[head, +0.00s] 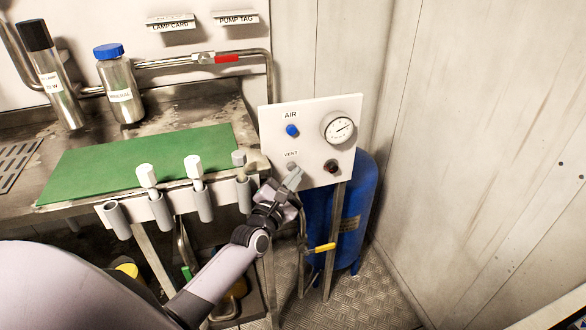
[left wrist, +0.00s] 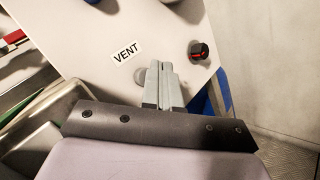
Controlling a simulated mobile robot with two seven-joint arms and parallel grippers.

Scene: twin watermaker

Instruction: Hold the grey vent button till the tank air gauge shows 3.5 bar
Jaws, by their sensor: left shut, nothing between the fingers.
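A white panel (head: 300,112) stands over a blue tank (head: 363,200). It carries the round air gauge (head: 339,127), whose numbers are too small to read. The grey vent button (left wrist: 141,77) is partly hidden behind my left fingers in the left wrist view, below the VENT label (left wrist: 126,51). My left gripper (head: 293,178) is shut and empty, with its fingertips at the panel by the button. I cannot tell whether they touch or press it. My right gripper is not in view.
A blue button (head: 292,130) and a dark red-marked knob (head: 331,166) are on the same panel. A yellow valve handle (head: 320,248) sits below. The bench with a green mat (head: 130,163) and tube holders (head: 160,210) is at left; a wall is at right.

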